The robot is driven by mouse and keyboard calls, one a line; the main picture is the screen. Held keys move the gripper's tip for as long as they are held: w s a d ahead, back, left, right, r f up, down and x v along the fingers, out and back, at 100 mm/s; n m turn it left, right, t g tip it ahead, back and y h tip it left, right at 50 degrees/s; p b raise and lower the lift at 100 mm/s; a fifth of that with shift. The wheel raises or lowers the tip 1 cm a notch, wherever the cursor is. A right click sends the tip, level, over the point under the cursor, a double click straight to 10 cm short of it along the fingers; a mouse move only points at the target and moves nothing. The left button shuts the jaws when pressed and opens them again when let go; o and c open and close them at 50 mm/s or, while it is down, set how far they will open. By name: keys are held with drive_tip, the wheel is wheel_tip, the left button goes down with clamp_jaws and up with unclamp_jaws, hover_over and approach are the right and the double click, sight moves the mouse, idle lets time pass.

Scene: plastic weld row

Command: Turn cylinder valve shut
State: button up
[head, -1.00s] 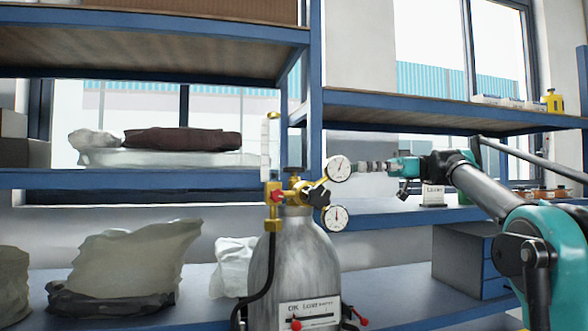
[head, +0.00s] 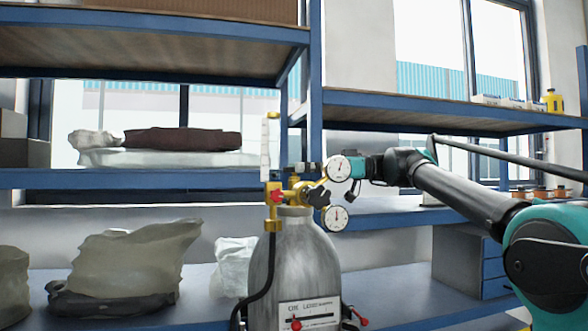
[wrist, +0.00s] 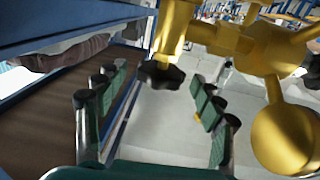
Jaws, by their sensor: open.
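The grey gas cylinder (head: 292,260) stands upright with a brass valve and regulator body (head: 296,192) on top. In the head view a black lobed knob (head: 317,196) sticks out at the regulator's right. My gripper (head: 304,167) reaches in from the right at the height of the valve top, partly hidden behind the upper gauge (head: 339,168). In the wrist view a black lobed knob (wrist: 160,75) on a brass stem shows in the gap ahead of my gripper (wrist: 156,88). The fingers are open on either side; I see no contact.
The lower gauge (head: 335,217) and a red knob (head: 277,196) are close to the valve. A black hose (head: 262,270) hangs at the cylinder's left. Blue shelving (head: 315,100) stands behind. Wrapped bags (head: 130,262) lie on the lower shelf.

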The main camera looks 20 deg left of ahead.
drive_tip(key=shift+x, duration=0.95)
drive_tip(key=c, duration=1.2)
drive_tip(key=shift+t, duration=0.3)
